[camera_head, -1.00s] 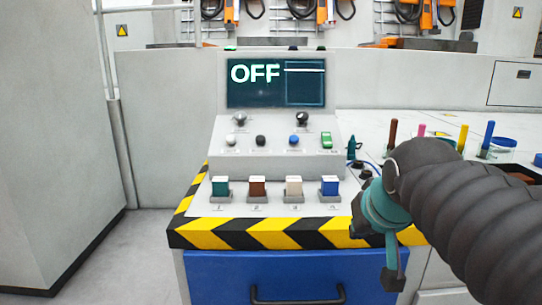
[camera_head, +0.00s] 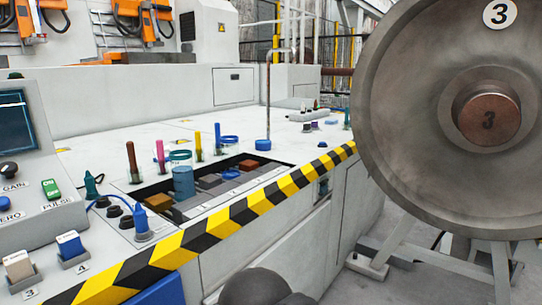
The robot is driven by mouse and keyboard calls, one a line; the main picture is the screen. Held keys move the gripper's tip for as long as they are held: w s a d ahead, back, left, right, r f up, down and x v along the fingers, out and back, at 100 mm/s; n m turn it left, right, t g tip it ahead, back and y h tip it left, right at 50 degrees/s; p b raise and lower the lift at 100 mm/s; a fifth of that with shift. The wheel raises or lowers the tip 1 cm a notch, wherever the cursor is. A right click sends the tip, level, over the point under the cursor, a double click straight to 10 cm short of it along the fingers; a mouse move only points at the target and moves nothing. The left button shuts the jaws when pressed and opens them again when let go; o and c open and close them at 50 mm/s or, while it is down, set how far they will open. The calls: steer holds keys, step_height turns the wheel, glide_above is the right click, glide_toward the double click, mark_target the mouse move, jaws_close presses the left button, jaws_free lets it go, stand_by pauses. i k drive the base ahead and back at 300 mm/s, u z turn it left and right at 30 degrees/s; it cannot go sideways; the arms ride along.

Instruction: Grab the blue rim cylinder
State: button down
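A blue cylinder (camera_head: 183,182) stands at the left part of a sunken tray (camera_head: 270,163) in the white bench top. A teal ring-like piece (camera_head: 180,155) shows just above and behind it. A flat blue ring (camera_head: 228,140) lies farther back, and a small blue round piece (camera_head: 263,145) sits at the foot of a thin bent post. I cannot tell from the picture which of these is called the blue rim cylinder. My gripper is out of view; only a dark rounded part of my arm shows at the bottom edge.
Brown, pink, yellow and blue sticks (camera_head: 198,146) stand around the tray. A yellow-black striped edge (camera_head: 220,224) runs along the bench front. A large steel wheel marked 3 (camera_head: 410,110) fills the right side. The bench behind is mostly clear.

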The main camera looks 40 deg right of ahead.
mark_target(229, 144)
steer(key=z, duration=2.6)
steer(key=i, duration=1.15)
steer(key=u, duration=3.25)
